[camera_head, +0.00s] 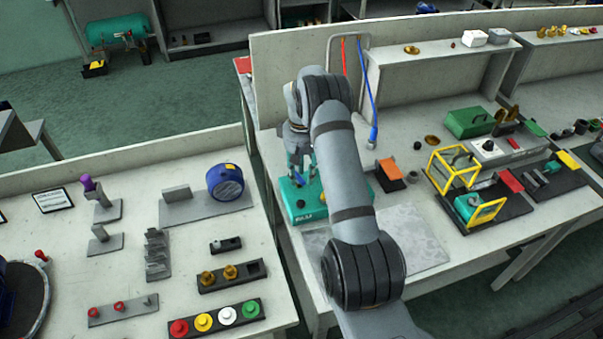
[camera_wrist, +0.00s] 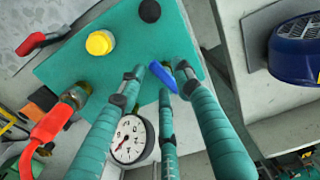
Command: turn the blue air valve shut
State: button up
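The teal pump box (camera_wrist: 75,65) fills much of the wrist view; in the head view the teal box (camera_head: 305,212) stands on the bench below my gripper (camera_head: 304,176). The blue air valve handle (camera_wrist: 160,73) shows on the box between the fingertips of my gripper (camera_wrist: 163,80). The teal-wrapped fingers are spread, with the handle between them. The right fingertip is close to the handle; I cannot tell whether it touches. The valve's base is partly hidden by the fingers. In the head view the arm and fingers hide the valve.
A pressure gauge (camera_wrist: 130,138) sits close beside the fingers. A yellow-framed unit (camera_head: 453,168) stands to the right on the bench.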

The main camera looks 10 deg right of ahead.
grip_shut()
dwell(0.3)
jog(key=shift+f+m+b, duration=0.2)
jog(key=shift+m+b, duration=0.6)
jog(key=shift+b, duration=0.25)
jog(key=shift+s+a+r+m, duration=0.1)
jog(key=shift+r+m, duration=0.15)
jog(key=shift+m, duration=0.45)
jog(key=shift+o, duration=0.6)
grip_release()
jog(key=shift+o, duration=0.3)
jog(key=shift+r, duration=0.1)
